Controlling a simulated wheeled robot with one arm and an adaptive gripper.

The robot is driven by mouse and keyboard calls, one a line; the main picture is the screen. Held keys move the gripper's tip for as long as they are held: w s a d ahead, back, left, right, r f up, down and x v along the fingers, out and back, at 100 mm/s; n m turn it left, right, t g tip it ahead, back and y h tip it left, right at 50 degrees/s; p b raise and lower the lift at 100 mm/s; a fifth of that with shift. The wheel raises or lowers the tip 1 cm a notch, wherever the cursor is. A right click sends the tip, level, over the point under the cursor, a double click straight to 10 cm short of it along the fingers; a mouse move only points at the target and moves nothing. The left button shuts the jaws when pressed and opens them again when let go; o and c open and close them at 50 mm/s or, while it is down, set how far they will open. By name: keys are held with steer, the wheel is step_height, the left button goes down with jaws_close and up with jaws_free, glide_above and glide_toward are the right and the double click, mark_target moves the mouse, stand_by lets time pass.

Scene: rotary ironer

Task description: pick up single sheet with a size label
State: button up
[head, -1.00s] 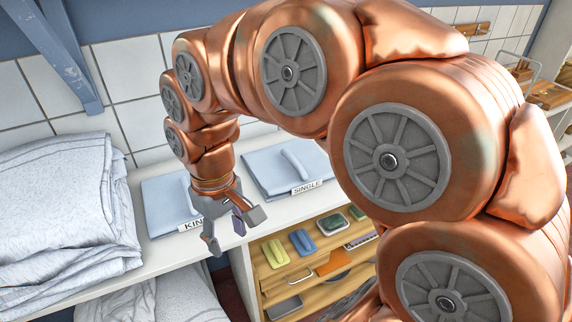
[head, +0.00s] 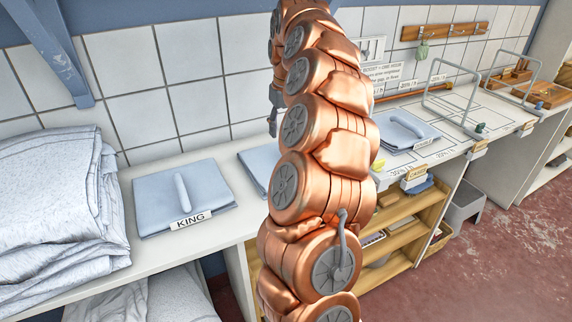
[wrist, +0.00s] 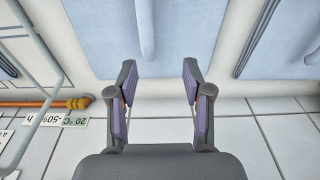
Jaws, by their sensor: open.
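The pale blue folded single sheet (head: 256,165) lies on the white counter, mostly hidden behind my arm; its label is hidden now but read SINGLE earlier. My gripper (head: 273,122) is partly hidden behind the arm, raised near the tiled wall. In the wrist view my gripper (wrist: 159,70) is open and empty. Beyond its fingers lies a blue folded sheet (wrist: 195,35) with a raised pale strip, off-centre left; no label shows there, but its place fits the single sheet. The KING sheet (head: 160,205) lies to the left, its label facing front.
A large white linen stack (head: 55,215) fills the counter's left end. Another blue folded sheet (head: 405,133) lies right of my arm, its label too small to read. Wire racks (head: 455,88) stand further right. An orange rod (wrist: 40,103) runs along the wall.

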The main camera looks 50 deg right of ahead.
steer(key=shift+s+d+f, duration=0.1)
steer(key=shift+d+f, duration=0.1)
steer(key=shift+d, duration=0.35)
steer(key=shift+s+d+f, duration=0.1)
steer(key=shift+d+f, duration=0.05)
steer(key=shift+d, duration=0.35)
steer(key=shift+f, duration=0.2)
steer(key=shift+w+f+p, duration=0.15)
steer(key=shift+f+p, duration=0.15)
steer(key=shift+f, duration=0.9)
steer(key=shift+w+f+p, duration=0.2)
steer(key=shift+f+p, duration=0.05)
steer(key=shift+f, duration=0.9)
steer(key=shift+w+f+p, duration=0.15)
steer(key=shift+f+p, duration=0.15)
steer(key=shift+f, duration=0.9)
steer(key=shift+c, duration=0.3)
jaws_close()
